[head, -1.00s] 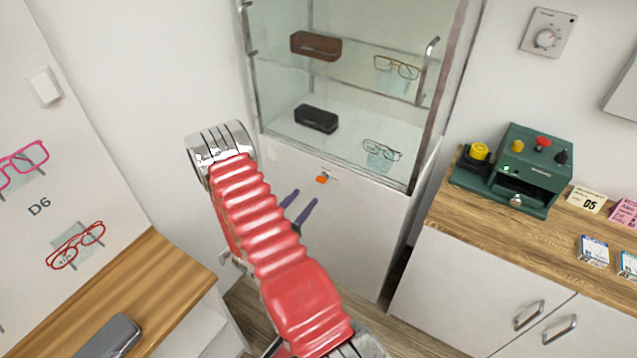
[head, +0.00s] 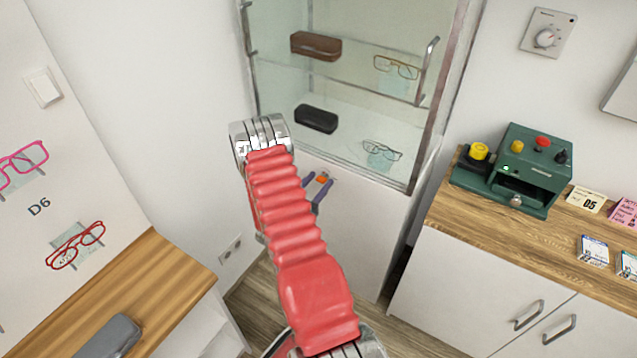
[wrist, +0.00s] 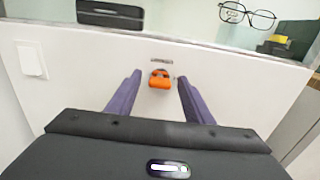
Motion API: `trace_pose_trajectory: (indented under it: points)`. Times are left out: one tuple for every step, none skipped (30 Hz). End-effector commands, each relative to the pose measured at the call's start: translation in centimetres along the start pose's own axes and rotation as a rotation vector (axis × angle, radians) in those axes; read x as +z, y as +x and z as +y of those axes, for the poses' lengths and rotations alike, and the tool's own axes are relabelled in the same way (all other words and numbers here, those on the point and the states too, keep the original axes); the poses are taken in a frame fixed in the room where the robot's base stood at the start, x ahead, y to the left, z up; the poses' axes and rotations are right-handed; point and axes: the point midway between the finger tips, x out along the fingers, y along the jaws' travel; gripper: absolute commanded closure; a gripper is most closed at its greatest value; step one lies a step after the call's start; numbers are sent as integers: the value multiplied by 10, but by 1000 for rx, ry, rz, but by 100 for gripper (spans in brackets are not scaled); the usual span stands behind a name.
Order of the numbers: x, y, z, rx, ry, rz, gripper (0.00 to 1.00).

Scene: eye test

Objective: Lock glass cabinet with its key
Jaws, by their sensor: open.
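The glass cabinet (head: 300,82) stands in the middle of the head view, with a white panel (head: 350,225) below its glass. A small orange-headed key (head: 322,180) is at the top of that panel. In the wrist view the key's orange head (wrist: 159,83) sticks out from the panel, just under a small metal plate (wrist: 161,61). How far the key sits in the lock is hidden. My gripper (wrist: 159,77) is open, its two purple fingers on either side of the orange head with gaps showing. In the head view my red arm partly covers the fingers.
The cabinet shelves hold a brown case (head: 316,45), a black case (head: 316,118) and glasses (head: 382,150). A wooden counter with a green machine (head: 513,170) stands at the right. A wooden ledge with a grey case (head: 108,337) is at the lower left.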

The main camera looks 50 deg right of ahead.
Motion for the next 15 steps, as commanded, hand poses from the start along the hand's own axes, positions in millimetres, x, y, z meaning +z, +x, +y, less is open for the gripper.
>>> trace_pose_trajectory:
  points:
    - [0, 0, 0, 0, 0, 0, 53]
    - [0, 0, 0, 0, 0, 0, 55]
    - [0, 0, 0, 0, 0, 0, 57]
    - [0, 0, 0, 0, 0, 0, 59]
    - [0, 0, 0, 0, 0, 0, 62]
    - [0, 0, 0, 0, 0, 0, 64]
    - [0, 0, 0, 0, 0, 0, 66]
    - [0, 0, 0, 0, 0, 0, 69]
    - [0, 0, 0, 0, 0, 0, 71]
    - [0, 0, 0, 0, 0, 0, 74]
    - [0, 0, 0, 0, 0, 0, 76]
    - [0, 0, 0, 0, 0, 0, 78]
    - [0, 0, 0, 1, 0, 0, 81]
    - [0, 0, 0, 1, 0, 0, 83]
    - [0, 0, 0, 1, 0, 0, 85]
